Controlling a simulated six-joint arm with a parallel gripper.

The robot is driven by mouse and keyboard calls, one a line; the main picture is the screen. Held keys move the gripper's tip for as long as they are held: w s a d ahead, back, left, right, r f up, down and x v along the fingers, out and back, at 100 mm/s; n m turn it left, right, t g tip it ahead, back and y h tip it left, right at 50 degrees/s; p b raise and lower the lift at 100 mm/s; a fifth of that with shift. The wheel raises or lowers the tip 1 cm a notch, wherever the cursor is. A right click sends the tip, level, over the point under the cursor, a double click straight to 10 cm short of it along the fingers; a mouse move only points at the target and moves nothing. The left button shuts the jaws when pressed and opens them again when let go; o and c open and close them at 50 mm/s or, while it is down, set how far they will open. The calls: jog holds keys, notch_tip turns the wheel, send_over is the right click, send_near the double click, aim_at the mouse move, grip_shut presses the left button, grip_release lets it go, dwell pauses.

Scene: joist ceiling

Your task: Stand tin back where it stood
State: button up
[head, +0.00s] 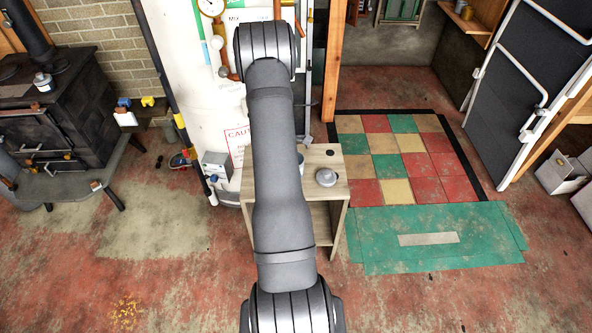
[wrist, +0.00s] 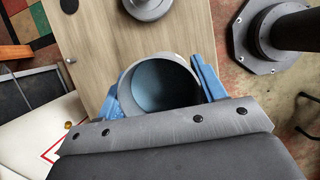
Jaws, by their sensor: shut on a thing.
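The tin (wrist: 166,88) is a round, open-topped can, pale outside with a blue-grey inside, and looks empty. In the wrist view my gripper (wrist: 164,76) is shut on it, with one blue finger on each side. The tin is over the light wood top of a small table (wrist: 112,35). I cannot tell whether its base touches the wood. In the head view my arm hides the gripper and nearly all of the tin, over the left part of the tabletop (head: 311,183).
A grey round lidded thing (head: 326,177) stands on the tabletop, near a dark round spot (head: 330,152). A white cylinder tank (head: 205,100) rises behind the table. A black stove (head: 55,110) is at the left.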

jog(key=shift+f, duration=1.85)
jog(key=shift+f, duration=0.2)
jog(key=o, duration=1.2)
jog(key=shift+r, duration=0.1)
jog(key=v, duration=1.2)
jog(key=shift+r, duration=0.1)
